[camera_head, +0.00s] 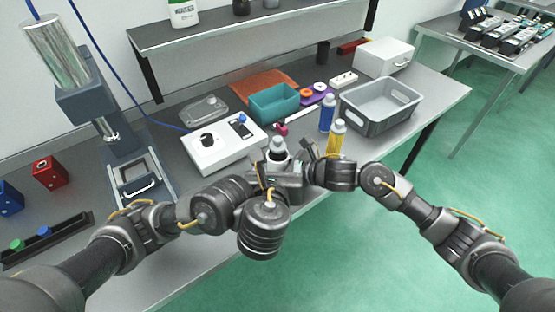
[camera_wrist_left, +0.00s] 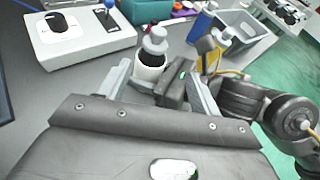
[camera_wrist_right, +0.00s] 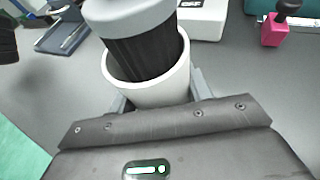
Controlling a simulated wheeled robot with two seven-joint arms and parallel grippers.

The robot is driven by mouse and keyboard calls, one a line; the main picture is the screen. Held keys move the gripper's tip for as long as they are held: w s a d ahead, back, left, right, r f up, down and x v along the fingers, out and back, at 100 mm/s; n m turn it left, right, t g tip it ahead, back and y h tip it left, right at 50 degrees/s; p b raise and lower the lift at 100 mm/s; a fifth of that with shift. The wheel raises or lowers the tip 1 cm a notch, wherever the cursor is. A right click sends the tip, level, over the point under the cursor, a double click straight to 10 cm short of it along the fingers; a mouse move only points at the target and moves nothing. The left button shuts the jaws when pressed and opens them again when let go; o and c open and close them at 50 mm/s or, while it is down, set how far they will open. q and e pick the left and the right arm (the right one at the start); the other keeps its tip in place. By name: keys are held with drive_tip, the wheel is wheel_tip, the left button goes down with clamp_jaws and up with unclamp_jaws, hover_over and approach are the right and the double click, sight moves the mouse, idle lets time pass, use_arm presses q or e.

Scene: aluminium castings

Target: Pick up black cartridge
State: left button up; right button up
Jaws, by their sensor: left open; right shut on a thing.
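The black cartridge is a ribbed dark cylinder with a grey cap. It stands tilted inside a white cup (camera_wrist_right: 150,88) in the right wrist view, where the cartridge (camera_wrist_right: 145,55) fills much of the top. The left wrist view also shows the cartridge (camera_wrist_left: 154,42) in the cup (camera_wrist_left: 150,68). My right gripper (camera_wrist_right: 160,98) is shut on the white cup, its fingers at the cup's sides. My left gripper (camera_wrist_left: 156,76) is open, with the cup beyond and between its fingers. In the head view the cartridge (camera_head: 278,146) shows above the grippers, which partly hide the cup.
A white device with a black knob (camera_head: 212,145) stands at left. Blue (camera_head: 326,118) and yellow (camera_head: 336,138) bottles and a grey bin (camera_head: 380,108) stand at right. A teal box (camera_head: 273,103) is behind. Both wrists are close together near the table's front edge.

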sight(280, 153)
use_arm(q)
drive_tip(key=x, duration=0.6)
drive_tip(key=shift+w+a+f, duration=0.1)
drive_tip(key=shift+w+f, duration=0.1)
drive_tip(key=shift+w, duration=0.1)
drive_tip(key=shift+a+x, duration=0.2)
drive_tip(key=shift+x, duration=1.1)
drive_tip(key=shift+a+x, duration=0.15)
drive_tip(key=shift+x, duration=1.15)
drive_tip(key=shift+c, duration=0.3)
drive_tip(key=c, duration=1)
drive_tip(key=shift+r, duration=0.2)
drive_tip(key=shift+c, duration=0.2)
drive_tip(key=shift+r, duration=0.25)
wheel_tip(280, 153, up, 9)
drive_tip(key=shift+r, duration=0.15)
